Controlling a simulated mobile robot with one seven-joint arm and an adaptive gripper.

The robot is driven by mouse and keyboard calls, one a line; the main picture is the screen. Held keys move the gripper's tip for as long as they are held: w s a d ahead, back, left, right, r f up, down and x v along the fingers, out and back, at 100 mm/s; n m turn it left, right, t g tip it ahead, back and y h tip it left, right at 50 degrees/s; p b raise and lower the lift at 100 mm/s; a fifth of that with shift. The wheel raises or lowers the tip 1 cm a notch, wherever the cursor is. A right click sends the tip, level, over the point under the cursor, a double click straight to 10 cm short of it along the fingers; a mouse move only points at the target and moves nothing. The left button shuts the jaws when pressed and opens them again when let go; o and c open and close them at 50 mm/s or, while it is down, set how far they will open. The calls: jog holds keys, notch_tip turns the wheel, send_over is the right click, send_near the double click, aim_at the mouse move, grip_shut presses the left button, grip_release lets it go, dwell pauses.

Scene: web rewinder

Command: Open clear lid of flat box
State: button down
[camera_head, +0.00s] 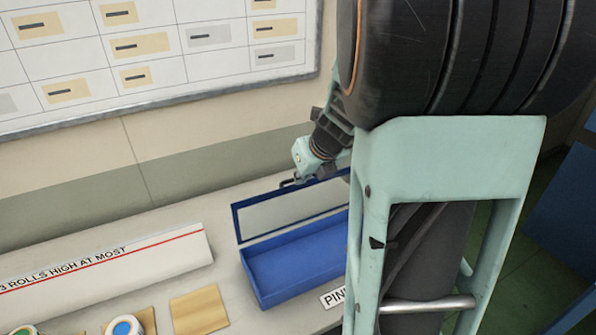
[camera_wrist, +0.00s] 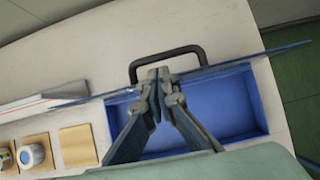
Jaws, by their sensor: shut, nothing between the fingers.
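The flat blue box (camera_head: 295,272) sits on the bench, and its inside looks empty. Its clear lid (camera_head: 290,212), with a blue frame, stands raised along the box's back edge. In the wrist view the lid (camera_wrist: 240,66) shows nearly edge-on, above the open blue box (camera_wrist: 225,108). A dark handle (camera_wrist: 168,54) sticks out beyond the lid's edge. My gripper (camera_wrist: 158,88) is shut and empty close to the handle and the lid; I cannot tell if it touches them. In the head view my arm hides the box's right end.
A white block with red line and text (camera_head: 110,262) lies left of the box. Tan squares (camera_head: 199,310) and tape rolls (camera_head: 124,325) are at the front left. A label (camera_head: 335,297) sits before the box. The wall with a chart board (camera_head: 150,50) is behind.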

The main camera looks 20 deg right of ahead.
jog(key=shift+w+f, duration=0.3)
jog(key=shift+f, duration=0.2)
jog(key=shift+w+r, duration=0.15)
jog(key=shift+w, duration=0.05)
jog(key=shift+w+a+p, duration=0.2)
jog(key=shift+w+p, duration=1.15)
jog(key=shift+w, duration=1.25)
jog(key=shift+r, duration=0.1)
